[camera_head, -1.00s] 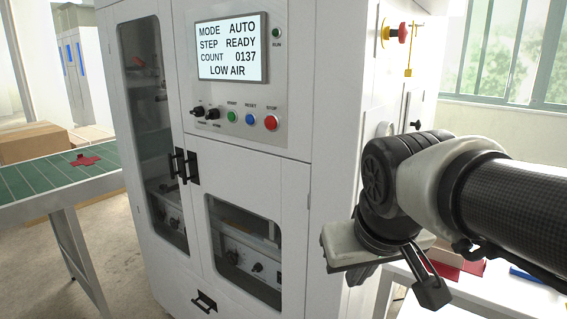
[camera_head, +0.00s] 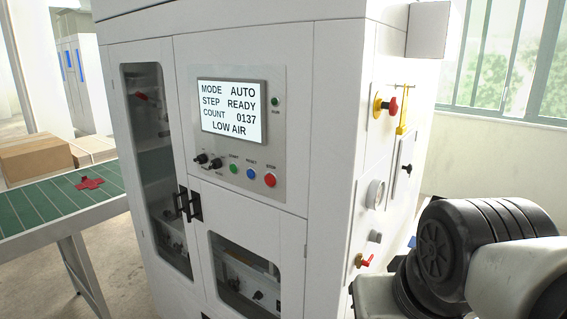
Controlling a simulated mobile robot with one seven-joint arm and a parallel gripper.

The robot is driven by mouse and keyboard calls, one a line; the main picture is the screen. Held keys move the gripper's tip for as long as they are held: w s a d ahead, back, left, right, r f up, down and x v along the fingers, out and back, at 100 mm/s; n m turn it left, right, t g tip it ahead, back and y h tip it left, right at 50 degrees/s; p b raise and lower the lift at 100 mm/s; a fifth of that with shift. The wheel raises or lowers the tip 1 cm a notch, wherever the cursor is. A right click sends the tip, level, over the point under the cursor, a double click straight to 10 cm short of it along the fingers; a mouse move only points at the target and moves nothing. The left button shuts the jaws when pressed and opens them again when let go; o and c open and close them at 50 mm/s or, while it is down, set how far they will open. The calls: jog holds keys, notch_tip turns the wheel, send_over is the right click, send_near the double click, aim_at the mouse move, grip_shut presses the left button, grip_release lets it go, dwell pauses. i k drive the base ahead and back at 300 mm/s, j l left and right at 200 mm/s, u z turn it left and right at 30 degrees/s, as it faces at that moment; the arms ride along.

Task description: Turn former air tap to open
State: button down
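The former (camera_head: 330,150) is a tall white cabinet, and its screen (camera_head: 231,110) reads LOW AIR. Low on its right side is a small red-handled tap (camera_head: 364,261) on a pale plate, below a round gauge (camera_head: 375,194). The tap's handle looks tilted, but it is too small to read its exact setting. My gripper (camera_head: 378,300) shows only as a pale body at the bottom edge, below and close to the tap in the picture. Its fingers are out of frame.
A black handle (camera_head: 407,170) is on a side panel. A green conveyor (camera_head: 40,210) with a red flat piece (camera_head: 89,183) stands at left.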

aim_at(365, 263)
jog(key=z, duration=0.3)
jog(key=i+j+z, duration=0.25)
jog(key=z, duration=0.2)
jog(key=j+u, duration=0.15)
jog(key=k, duration=0.05)
